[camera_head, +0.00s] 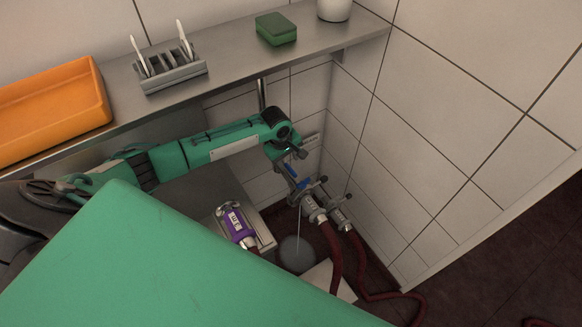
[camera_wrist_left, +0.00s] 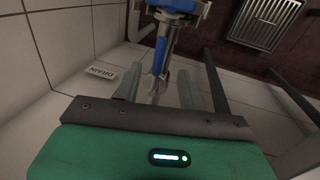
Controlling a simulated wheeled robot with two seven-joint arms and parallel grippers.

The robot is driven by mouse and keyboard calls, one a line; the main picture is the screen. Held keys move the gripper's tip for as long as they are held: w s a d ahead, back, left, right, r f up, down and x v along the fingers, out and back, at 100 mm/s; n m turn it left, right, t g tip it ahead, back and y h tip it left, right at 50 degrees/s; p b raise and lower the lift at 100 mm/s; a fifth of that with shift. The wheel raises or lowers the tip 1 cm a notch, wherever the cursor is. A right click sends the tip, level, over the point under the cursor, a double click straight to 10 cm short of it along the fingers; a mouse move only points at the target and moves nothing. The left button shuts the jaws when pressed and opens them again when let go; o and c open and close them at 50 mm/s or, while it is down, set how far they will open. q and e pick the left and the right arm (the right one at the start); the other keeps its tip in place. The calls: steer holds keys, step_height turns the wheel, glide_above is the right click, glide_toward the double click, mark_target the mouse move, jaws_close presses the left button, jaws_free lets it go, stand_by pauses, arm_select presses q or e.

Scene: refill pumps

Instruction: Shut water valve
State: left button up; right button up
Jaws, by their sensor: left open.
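The water valve's blue lever (camera_head: 304,183) shows low in the wall corner in the head view, on the metal pipe fittings (camera_head: 313,209). It also shows as a blue lever (camera_wrist_left: 161,48) at the top middle of the left wrist view. My left gripper (camera_head: 290,168) reaches down to it from the left. In the left wrist view its fingers (camera_wrist_left: 158,90) are open, with the lever's lower end between or just beyond them; contact cannot be told. A thin pale stream (camera_head: 298,224) falls below the valve to a round grey patch (camera_head: 297,254). My right gripper is not in view.
A steel shelf (camera_head: 222,77) runs above my arm with an orange tray (camera_head: 52,112), a rack (camera_head: 170,72) and a green sponge (camera_head: 276,28). A purple-labelled pump (camera_head: 237,222) and dark red hoses (camera_head: 334,258) are nearby. A DRAIN label (camera_wrist_left: 100,72) is on the wall.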

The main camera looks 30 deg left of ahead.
mark_target(292, 171)
arm_select(q)
steer(key=f, duration=0.3)
steer(key=w+f, duration=0.1)
steer(key=f, duration=0.1)
steer(key=shift+d+f, duration=0.25)
steer(key=shift+d, duration=0.05)
steer(key=shift+f, duration=0.3)
steer(key=shift+w+f, duration=0.15)
steer(key=shift+f, duration=0.15)
steer(key=shift+c, duration=0.2)
steer(key=c, duration=0.7)
jaws_close()
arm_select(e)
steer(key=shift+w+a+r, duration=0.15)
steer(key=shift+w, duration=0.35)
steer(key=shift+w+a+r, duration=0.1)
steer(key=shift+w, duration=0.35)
